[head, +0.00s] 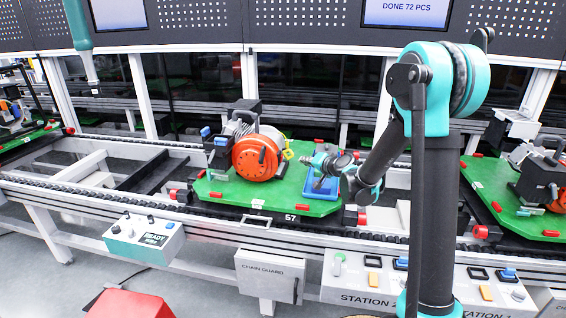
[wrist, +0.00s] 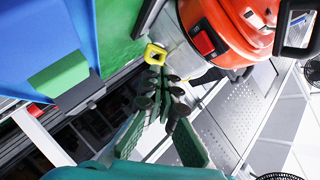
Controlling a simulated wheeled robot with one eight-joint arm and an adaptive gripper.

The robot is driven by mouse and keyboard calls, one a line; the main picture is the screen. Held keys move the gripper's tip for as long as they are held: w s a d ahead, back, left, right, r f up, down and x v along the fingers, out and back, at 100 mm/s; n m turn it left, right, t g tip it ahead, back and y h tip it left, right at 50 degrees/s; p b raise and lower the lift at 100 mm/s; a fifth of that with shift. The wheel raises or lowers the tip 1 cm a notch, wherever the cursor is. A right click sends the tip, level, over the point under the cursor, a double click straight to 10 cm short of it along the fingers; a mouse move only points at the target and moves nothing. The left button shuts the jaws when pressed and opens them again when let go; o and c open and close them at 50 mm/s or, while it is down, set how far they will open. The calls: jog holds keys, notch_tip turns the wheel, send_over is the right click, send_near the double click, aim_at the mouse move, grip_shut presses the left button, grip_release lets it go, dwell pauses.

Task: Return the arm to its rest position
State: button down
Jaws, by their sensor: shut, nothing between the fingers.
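My gripper (head: 318,158) is over the green pallet (head: 230,194) in the head view, between the orange round machine (head: 257,158) and the blue tray (head: 322,190). In the wrist view my gripper (wrist: 163,85) is shut with nothing between its fingers. A yellow part (wrist: 155,54) shows just beyond the fingertips; I cannot tell whether they touch it. The orange machine (wrist: 232,30) fills the upper right there, and blue surfaces (wrist: 75,25) fill the upper left. My arm reaches up, then bends down and left to the pallet.
The conveyor rail (head: 130,202) runs across the front. A second green pallet (head: 490,190) with a machine stands at right. A READY box (head: 145,238), a chain guard (head: 270,275) and a station panel (head: 375,283) sit along the front. A red block (head: 130,304) is at bottom left.

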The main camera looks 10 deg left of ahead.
jog(key=shift+s+d, duration=0.1)
jog(key=s+d+f+g+h, duration=0.2)
jog(key=s+d+f+h, duration=0.1)
jog(key=s+d, duration=0.6)
jog(key=s+d+f+n+g+h, duration=0.1)
jog(key=s+d+f+g+h, duration=0.1)
jog(key=s+d, duration=0.7)
jog(key=s+d+f+n+g+h, duration=0.1)
jog(key=s+d+f+h, duration=0.3)
jog(key=s+d, duration=0.5)
jog(key=s+f+g, duration=0.1)
jog(key=s, duration=0.9)
jog(key=shift+f+g, duration=0.3)
jog(key=shift+f, duration=0.05)
